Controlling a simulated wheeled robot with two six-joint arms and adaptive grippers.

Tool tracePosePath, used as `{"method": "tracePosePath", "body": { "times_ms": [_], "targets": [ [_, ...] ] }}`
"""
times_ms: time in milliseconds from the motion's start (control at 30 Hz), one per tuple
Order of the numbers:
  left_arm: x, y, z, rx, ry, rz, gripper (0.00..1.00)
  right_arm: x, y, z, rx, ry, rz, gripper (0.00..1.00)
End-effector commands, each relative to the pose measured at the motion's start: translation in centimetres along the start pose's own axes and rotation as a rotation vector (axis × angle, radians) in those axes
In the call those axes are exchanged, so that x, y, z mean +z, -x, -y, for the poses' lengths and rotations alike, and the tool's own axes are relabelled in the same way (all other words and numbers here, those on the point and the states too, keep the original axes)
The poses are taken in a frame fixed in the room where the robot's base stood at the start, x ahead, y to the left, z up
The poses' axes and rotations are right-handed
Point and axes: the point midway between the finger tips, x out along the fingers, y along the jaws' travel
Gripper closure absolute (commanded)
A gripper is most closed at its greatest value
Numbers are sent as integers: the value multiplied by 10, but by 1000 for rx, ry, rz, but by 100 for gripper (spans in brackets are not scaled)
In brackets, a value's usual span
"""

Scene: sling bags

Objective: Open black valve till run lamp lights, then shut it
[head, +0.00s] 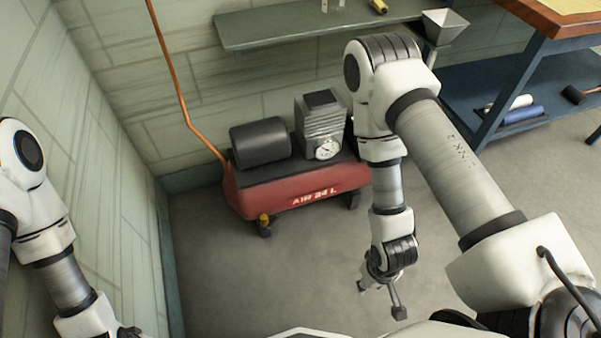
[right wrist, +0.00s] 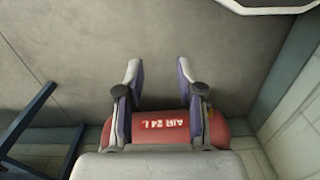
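A red air compressor (head: 265,203) marked AIR 24 L stands on the floor by the back wall. It carries a black motor cylinder (head: 260,139), a grey finned block (head: 320,115) and a white round gauge (head: 327,148). A small yellow fitting (head: 264,219) shows low at its left end. I cannot make out a black valve or a run lamp. My right gripper (head: 380,298) is open and empty above the floor, in front and to the right of the compressor. Its spread fingers (right wrist: 160,75) also show in the right wrist view. My left gripper (head: 128,332) is mostly cut off at the bottom edge.
An orange pipe (head: 180,95) runs down the wall to the compressor. A green shelf (head: 290,30) with a metal funnel (head: 445,24) hangs above. A blue-framed workbench (head: 500,95) stands at right. The left wall is close; the floor (head: 300,265) before the compressor is clear.

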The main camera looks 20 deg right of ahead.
Motion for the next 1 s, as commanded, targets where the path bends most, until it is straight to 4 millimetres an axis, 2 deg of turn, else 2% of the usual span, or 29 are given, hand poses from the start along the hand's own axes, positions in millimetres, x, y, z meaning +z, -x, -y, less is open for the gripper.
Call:
{"method": "tracePosePath", "body": {
  "times_ms": [67,100,167,267,367,400,467,500,600,700,733,800,833,900,1000],
  "targets": [
    [0,0,0,0,0,0,60,7,0,0,2,-61,35,65],
    [0,0,0,0,0,0,60,18,0,-2,15,-130,86,65],
    [0,0,0,0,0,0,60,23,-4,-6,51,-272,159,65],
    [0,-4,0,0,0,0,60,0,-26,-8,123,-592,243,65],
    [0,-37,0,0,0,0,60,-56,-71,6,150,-941,294,65],
    [0,-52,0,0,0,0,60,-84,-88,16,140,-1071,312,65],
    [0,-77,1,0,0,1,60,-130,-108,35,104,-1241,340,65],
    [0,-95,1,0,0,1,60,-164,-119,50,65,-1337,359,65],
    [0,-137,1,0,0,1,60,-243,-132,86,-59,-1495,398,65],
    [0,-176,1,0,0,1,60,-309,-136,114,-193,-1531,392,65],
    [0,-187,1,0,0,1,60,-325,-138,119,-229,-1528,375,65],
    [0,-207,2,0,0,1,60,-352,-142,126,-282,-1514,329,65],
    [0,-213,2,0,0,1,60,-356,-144,127,-291,-1508,319,65],
    [0,-221,2,0,0,0,60,-358,-148,128,-292,-1503,313,65],
    [0,-224,2,0,0,0,60,-359,-149,129,-295,-1500,309,65]
  ]
}}
